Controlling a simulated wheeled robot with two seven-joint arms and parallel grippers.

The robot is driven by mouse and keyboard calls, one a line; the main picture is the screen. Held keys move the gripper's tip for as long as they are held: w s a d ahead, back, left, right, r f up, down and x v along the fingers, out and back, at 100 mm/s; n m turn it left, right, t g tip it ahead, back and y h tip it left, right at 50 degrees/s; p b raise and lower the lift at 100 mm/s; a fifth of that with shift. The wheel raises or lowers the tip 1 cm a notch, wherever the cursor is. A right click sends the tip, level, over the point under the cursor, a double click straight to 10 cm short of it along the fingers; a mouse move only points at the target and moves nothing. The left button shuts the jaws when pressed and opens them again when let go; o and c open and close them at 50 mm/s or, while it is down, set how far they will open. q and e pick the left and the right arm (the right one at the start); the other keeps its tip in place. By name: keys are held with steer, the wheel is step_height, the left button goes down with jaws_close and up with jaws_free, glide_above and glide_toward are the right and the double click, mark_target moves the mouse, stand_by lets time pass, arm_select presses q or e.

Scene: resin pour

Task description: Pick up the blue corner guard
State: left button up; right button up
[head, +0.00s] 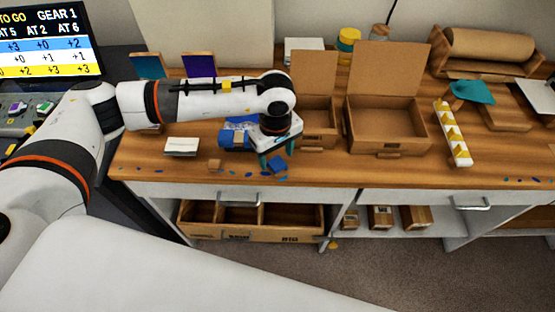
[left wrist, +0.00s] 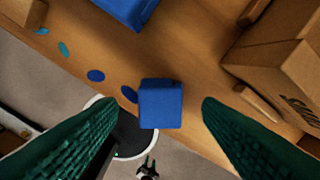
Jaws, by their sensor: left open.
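The blue corner guard (head: 277,166) is a small blue block near the front edge of the wooden table. It also shows in the left wrist view (left wrist: 161,104), centred between the fingers and apart from both. My left gripper (head: 277,157) points down above it, with its green fingers spread open and empty. The same gripper shows in the left wrist view (left wrist: 158,112), a finger on each side. My right gripper is not in view.
A larger blue object (head: 237,120) lies just behind, partly hidden by my arm. Open cardboard boxes (head: 390,147) stand to the right.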

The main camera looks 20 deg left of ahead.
arm_select(q)
step_height(320, 180, down, 2)
steer(key=shift+c, duration=0.2)
steer(key=c, duration=1)
steer(key=shift+r, duration=0.1)
